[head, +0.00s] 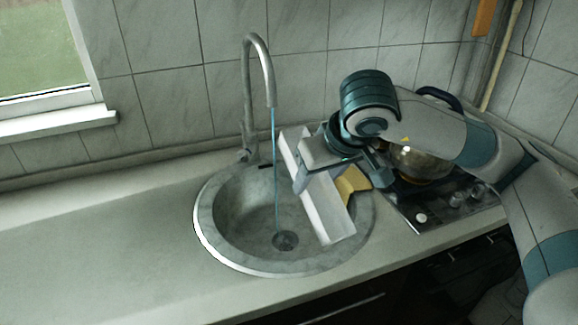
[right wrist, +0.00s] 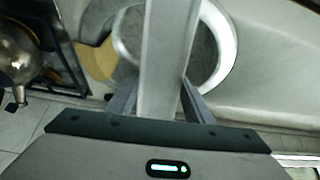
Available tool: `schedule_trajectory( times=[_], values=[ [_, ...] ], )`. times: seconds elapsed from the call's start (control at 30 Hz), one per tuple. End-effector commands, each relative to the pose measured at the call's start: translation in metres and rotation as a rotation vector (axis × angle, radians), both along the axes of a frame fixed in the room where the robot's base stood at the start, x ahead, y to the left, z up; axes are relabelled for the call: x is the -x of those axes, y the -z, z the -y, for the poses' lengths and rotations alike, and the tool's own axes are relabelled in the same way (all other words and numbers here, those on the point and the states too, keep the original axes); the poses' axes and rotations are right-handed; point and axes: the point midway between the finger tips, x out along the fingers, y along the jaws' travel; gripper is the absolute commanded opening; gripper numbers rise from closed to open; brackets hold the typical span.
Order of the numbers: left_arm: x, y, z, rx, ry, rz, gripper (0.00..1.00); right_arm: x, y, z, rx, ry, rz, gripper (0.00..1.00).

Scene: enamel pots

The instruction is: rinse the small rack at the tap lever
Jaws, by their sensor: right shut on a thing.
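The small rack (head: 325,210) is a long pale grey piece, held tilted over the right part of the round sink (head: 205,225). My right gripper (head: 305,180) is shut on it. The rack also runs up between the fingers in the right wrist view (right wrist: 165,60). The tall grey tap (head: 268,75) stands behind the sink. A thin blue stream of water (head: 275,170) falls from its spout toward the drain, just left of the rack. My left gripper is not in view.
A yellow sponge-like item (head: 352,182) lies at the sink's right rim, partly hidden by my gripper. A glass pot (head: 422,163) stands on the stove (head: 440,208) at the right. The counter (head: 90,245) left of the sink is clear. A tiled wall (head: 165,100) closes off the back.

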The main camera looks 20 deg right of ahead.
Motion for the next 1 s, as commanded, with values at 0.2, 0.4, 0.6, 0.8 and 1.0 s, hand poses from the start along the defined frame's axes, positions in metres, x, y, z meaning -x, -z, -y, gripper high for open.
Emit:
schedule_trajectory(
  times=[0.2,0.4,0.6,0.8,1.0],
  values=[
    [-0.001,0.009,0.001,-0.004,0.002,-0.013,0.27,0.014,-0.005,0.002,0.001,0.000,0.003,0.21],
    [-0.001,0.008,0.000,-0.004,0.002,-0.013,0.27,0.027,-0.016,0.004,0.001,0.000,0.003,0.21],
    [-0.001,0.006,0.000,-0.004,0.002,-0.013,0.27,0.038,-0.025,0.006,0.001,0.000,0.002,0.21],
    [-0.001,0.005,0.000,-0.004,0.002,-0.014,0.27,0.041,-0.027,0.006,0.001,0.000,0.001,0.21],
    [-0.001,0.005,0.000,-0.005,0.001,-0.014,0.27,0.041,-0.027,0.006,0.001,0.000,0.001,0.21]
  ],
)
